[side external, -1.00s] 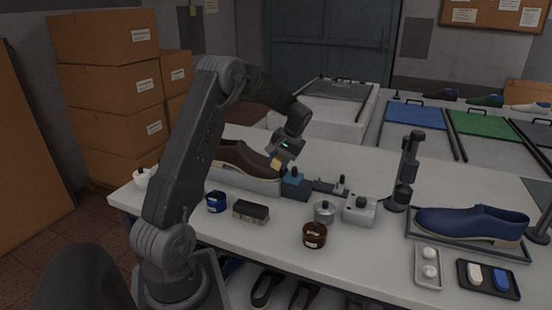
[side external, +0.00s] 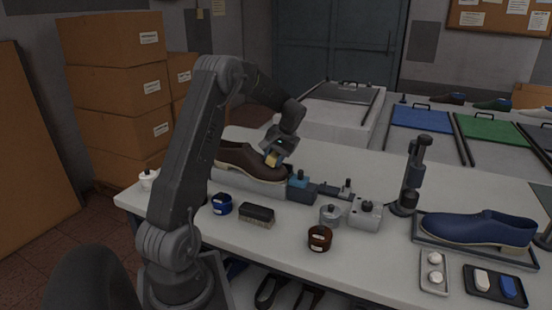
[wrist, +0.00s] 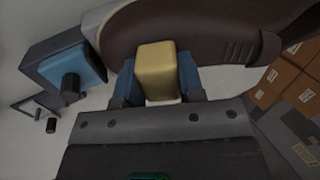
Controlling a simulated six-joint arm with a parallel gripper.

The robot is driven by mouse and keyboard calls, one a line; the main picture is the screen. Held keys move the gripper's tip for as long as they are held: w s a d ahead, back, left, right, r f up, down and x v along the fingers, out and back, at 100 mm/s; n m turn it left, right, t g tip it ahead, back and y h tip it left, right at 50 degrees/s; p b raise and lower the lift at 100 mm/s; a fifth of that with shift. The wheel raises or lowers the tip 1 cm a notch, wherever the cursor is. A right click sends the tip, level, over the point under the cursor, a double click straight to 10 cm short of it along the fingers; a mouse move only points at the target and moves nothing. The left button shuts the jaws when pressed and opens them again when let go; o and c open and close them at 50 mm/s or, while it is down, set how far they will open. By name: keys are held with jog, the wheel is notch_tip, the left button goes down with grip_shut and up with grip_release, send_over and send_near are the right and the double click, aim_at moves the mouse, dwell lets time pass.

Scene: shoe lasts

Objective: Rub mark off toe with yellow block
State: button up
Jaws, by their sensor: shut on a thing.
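My gripper (side external: 272,155) is shut on the yellow block (wrist: 156,72), whose pale yellow body sits between the two blue finger pads in the wrist view. The block also shows in the side view (side external: 271,160), small, at the toe end of the brown shoe. The brown shoe (side external: 240,156) rests on a grey stand with its toe toward the right. In the wrist view the brown upper (wrist: 130,35) lies just beyond the block. The block looks at or very near the toe; I cannot tell whether it touches. No mark is visible, and part of the toe is hidden by the gripper and block.
A blue-topped clamp block (side external: 300,187) stands close to the toe. A brush (side external: 257,215), a blue jar (side external: 222,204), a brown jar (side external: 319,238) and a metal pot (side external: 330,215) stand in front. A blue shoe (side external: 478,228) sits in a tray at right.

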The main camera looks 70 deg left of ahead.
jog(key=shift+v, duration=2.95)
jog(key=v, duration=0.3)
jog(key=w+d+f+m+t, duration=0.1)
jog(key=w+d+f+m, duration=0.1)
jog(key=d, duration=0.8)
jog(key=w+d+f+m+t, duration=0.1)
jog(key=d+f+m, duration=0.3)
jog(key=d, duration=0.7)
jog(key=w+d+f+m+t+y, duration=0.1)
jog(key=w+d+f+m, duration=0.2)
jog(key=d+f, duration=0.4)
jog(key=shift+w+d, duration=0.2)
jog(key=shift+d, duration=0.7)
jog(key=shift+w+d, duration=0.2)
jog(key=shift+d, duration=0.75)
